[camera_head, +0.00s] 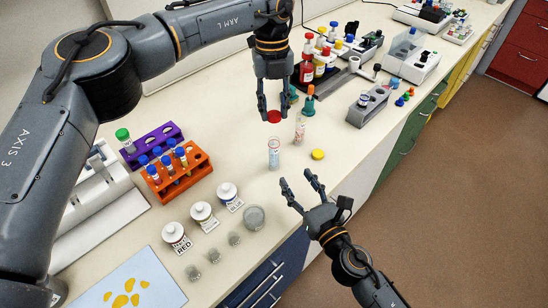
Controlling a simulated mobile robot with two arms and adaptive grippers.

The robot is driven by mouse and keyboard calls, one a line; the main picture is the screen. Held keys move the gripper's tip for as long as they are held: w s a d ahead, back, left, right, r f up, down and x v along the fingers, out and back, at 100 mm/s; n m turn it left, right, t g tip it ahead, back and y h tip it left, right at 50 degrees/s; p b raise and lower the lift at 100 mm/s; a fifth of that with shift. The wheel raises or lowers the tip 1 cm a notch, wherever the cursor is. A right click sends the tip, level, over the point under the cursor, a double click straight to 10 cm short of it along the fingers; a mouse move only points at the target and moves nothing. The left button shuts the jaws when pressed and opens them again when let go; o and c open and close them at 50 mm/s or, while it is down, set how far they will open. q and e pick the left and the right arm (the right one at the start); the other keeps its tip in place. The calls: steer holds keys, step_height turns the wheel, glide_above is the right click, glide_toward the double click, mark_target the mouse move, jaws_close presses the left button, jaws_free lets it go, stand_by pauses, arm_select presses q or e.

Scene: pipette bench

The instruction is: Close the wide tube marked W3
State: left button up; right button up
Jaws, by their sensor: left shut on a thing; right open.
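My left gripper (268,113) is shut on a red cap (274,117) and holds it above the bench, behind the clear tubes. A clear wide tube (273,153) with a printed label stands upright on the bench, in front of the red cap. A second labelled tube (299,128) stands a little behind it to the right. The labels are too small to read, so I cannot tell which is W3. A yellow cap (317,154) lies on the bench right of the front tube. My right gripper (301,186) is open and empty near the bench's front edge.
An orange rack (179,188) of blue-capped tubes and a purple rack (157,142) stand left. White bottles (202,214) and small glass dishes (254,217) stand in front. An orange-topped dropper (310,103) and a grey block (365,109) stand behind right.

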mark_target(276, 154)
steer(key=shift+s+a+f+n+y, duration=0.1)
steer(key=shift+a+n+y, duration=0.2)
steer(key=shift+n, duration=0.1)
steer(key=x, duration=1.2)
steer(key=shift+f, duration=0.2)
jaws_close()
